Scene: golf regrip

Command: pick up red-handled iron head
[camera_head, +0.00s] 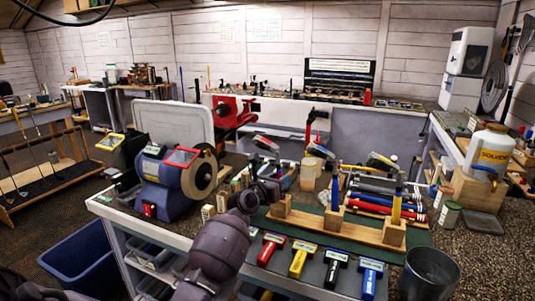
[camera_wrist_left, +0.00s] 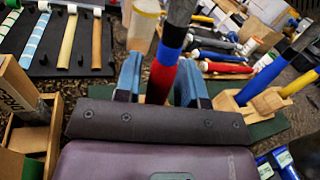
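The red-handled iron head stands upright in the leftmost wooden block. My right gripper is not in view.
A blue-handled iron (camera_head: 335,192) and a yellow-handled iron (camera_head: 397,206) stand in blocks to the right. A bench grinder (camera_head: 178,178) is close on the left.

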